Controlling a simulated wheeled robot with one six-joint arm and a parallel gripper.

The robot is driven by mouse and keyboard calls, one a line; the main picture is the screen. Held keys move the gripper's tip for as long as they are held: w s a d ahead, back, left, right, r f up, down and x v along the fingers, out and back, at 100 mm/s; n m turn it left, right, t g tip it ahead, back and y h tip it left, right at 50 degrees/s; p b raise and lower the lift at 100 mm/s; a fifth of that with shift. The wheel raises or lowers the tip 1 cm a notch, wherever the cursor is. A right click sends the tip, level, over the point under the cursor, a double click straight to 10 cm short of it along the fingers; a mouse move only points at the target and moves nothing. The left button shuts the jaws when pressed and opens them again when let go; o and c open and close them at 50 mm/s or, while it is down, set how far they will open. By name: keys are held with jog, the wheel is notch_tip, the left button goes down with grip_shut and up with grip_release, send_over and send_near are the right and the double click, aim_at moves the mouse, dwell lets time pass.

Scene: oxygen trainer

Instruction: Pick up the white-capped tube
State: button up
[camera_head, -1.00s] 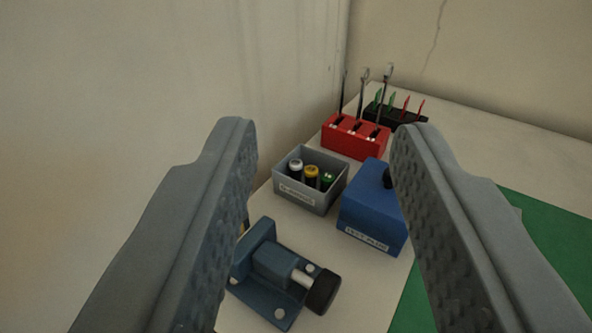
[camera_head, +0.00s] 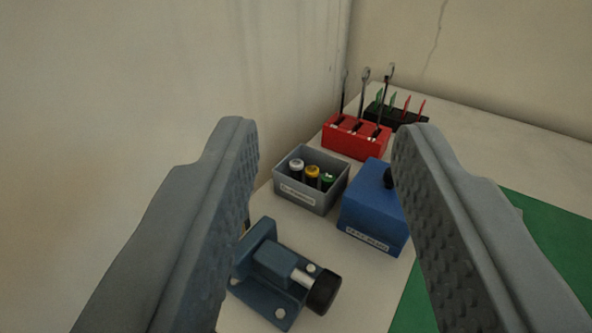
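The white-capped tube (camera_head: 296,166) stands in a grey open box (camera_head: 306,198) with a label on its front. It is the leftmost in a row, beside a yellow-capped tube (camera_head: 312,172) and a green-capped tube (camera_head: 327,180). Mostly the caps show; the lower parts of the tubes are hidden by the box wall. My gripper (camera_head: 322,135) is wide open and empty, its two fingers large in the foreground. The box and tubes show in the gap between the fingers, farther away and untouched.
A blue box (camera_head: 370,212) with a black knob stands right of the grey box. A blue vise (camera_head: 266,262) is in front. A red tool rack (camera_head: 354,137) and a black holder (camera_head: 398,117) stand behind. A wall (camera_head: 150,80) rises close on the left. A green mat (camera_head: 545,255) lies right.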

jog(key=shift+c, duration=0.4)
jog(key=shift+c, duration=0.7)
jog(key=n+g, duration=1.2)
jog(key=g, duration=0.5)
send_over(297, 162)
notch_tip(297, 162, down, 5)
jog(key=f, duration=1.1)
jog(key=shift+s+d+f, duration=0.15)
jog(key=shift+d+f, duration=0.15)
jog(key=shift+f, duration=0.05)
jog(key=shift+a+f, duration=0.15)
jog(key=shift+f, duration=1.2)
jog(key=shift+a+f, duration=0.15)
jog(key=shift+f, duration=1.2)
grip_shut()
